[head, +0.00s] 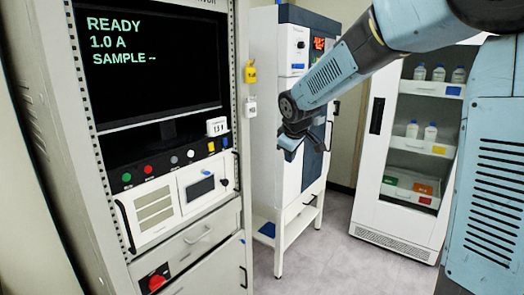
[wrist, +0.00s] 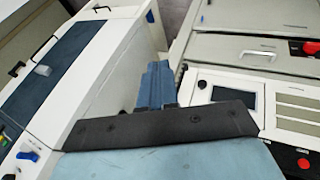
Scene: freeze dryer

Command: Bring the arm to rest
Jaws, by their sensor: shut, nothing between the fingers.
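My gripper (head: 290,150) hangs at the end of my blue-grey arm in the middle of the head view, in front of the white and dark blue freeze dryer (head: 270,120). In the wrist view, the blue fingers of my gripper (wrist: 156,72) are together with nothing between them. The arm comes in from the upper right and reaches out level to slightly downward. In the wrist view, the freeze dryer (wrist: 75,85) lies to the left of the fingers and the control rack (wrist: 230,75) to the right. I see no contact with either.
The control rack's screen (head: 150,60) reads READY, 1.0 A, SAMPLE --. Buttons, a drawer (head: 195,240) and a red rotary knob (head: 155,281) are below it. A glass-door cabinet (head: 415,150) with bottles stands at the right. Grey floor (head: 320,260) lies clear between them.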

